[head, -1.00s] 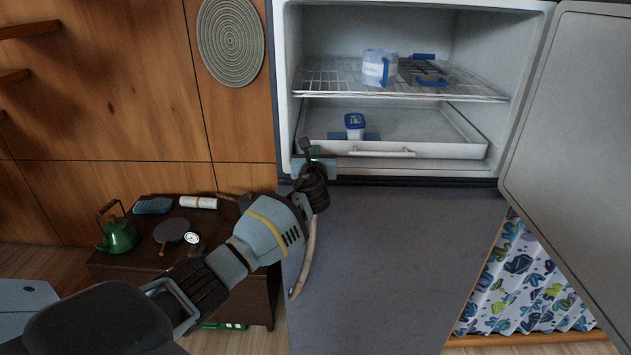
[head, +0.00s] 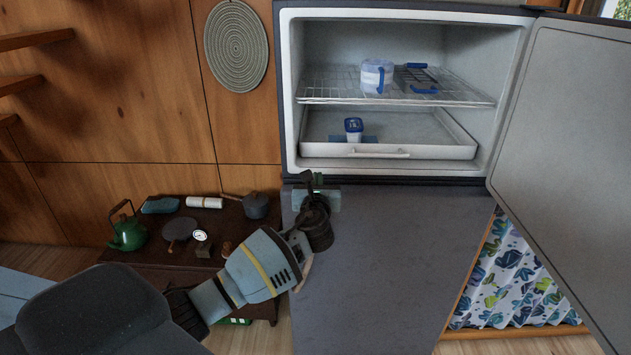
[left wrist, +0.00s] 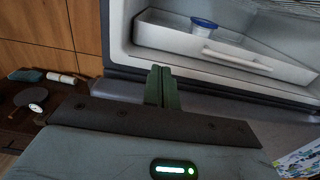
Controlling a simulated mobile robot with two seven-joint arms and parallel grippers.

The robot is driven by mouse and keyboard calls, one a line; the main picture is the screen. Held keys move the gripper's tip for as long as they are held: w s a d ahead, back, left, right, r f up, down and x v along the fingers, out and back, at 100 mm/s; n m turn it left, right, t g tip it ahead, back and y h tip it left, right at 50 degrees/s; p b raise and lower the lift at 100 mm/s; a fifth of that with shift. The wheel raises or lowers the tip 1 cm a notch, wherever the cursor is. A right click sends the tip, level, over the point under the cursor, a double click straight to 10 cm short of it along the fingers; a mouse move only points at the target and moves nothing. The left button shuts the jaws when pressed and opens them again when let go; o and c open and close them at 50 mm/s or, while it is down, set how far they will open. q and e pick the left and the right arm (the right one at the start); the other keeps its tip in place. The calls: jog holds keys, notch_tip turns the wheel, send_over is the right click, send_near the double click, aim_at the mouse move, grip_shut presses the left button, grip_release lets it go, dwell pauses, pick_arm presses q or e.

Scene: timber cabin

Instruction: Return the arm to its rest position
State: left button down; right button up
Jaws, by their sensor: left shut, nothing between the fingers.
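My left arm comes in from the lower left of the head view. Its gripper (head: 309,186) is in front of the fridge, just below the open upper compartment. In the left wrist view the two dark green fingers (left wrist: 162,88) are pressed together with nothing between them. The fridge's white drawer (left wrist: 215,48) lies beyond the fingertips. My right gripper is in neither view.
The upper fridge door (head: 566,140) stands open at the right. A white container with a blue lid (head: 353,130) sits in the drawer, and a pitcher (head: 373,76) stands on the wire shelf. A dark low cabinet (head: 150,258) at the left holds a green kettle (head: 129,233) and other items.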

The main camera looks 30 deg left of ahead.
pick_arm(q)
jog(key=shift+s+d, duration=0.1)
dwell(0.3)
jog(key=s+d+f+n+g+h, duration=0.2)
jog(key=s+d+f+n+h, duration=0.3)
jog(key=s+f, duration=0.6)
jog(key=s+d+f+n+g+h, duration=0.25)
jog(key=s+d+f+n, duration=0.45)
jog(key=f, duration=0.8)
jog(key=s+d+f+n+h, duration=0.2)
jog(key=s+n, duration=0.6)
jog(key=s, duration=0.4)
jog(key=s+d+f+n+g+h, duration=0.1)
jog(key=s+d+f+n, duration=0.3)
jog(key=s, duration=0.9)
jog(key=d+n, duration=0.1)
jog(key=n, duration=0.2)
jog(key=shift+n+h, duration=0.35)
jog(key=shift+n, duration=0.05)
jog(key=shift+d+f+g, duration=0.1)
jog(key=shift+g, duration=0.15)
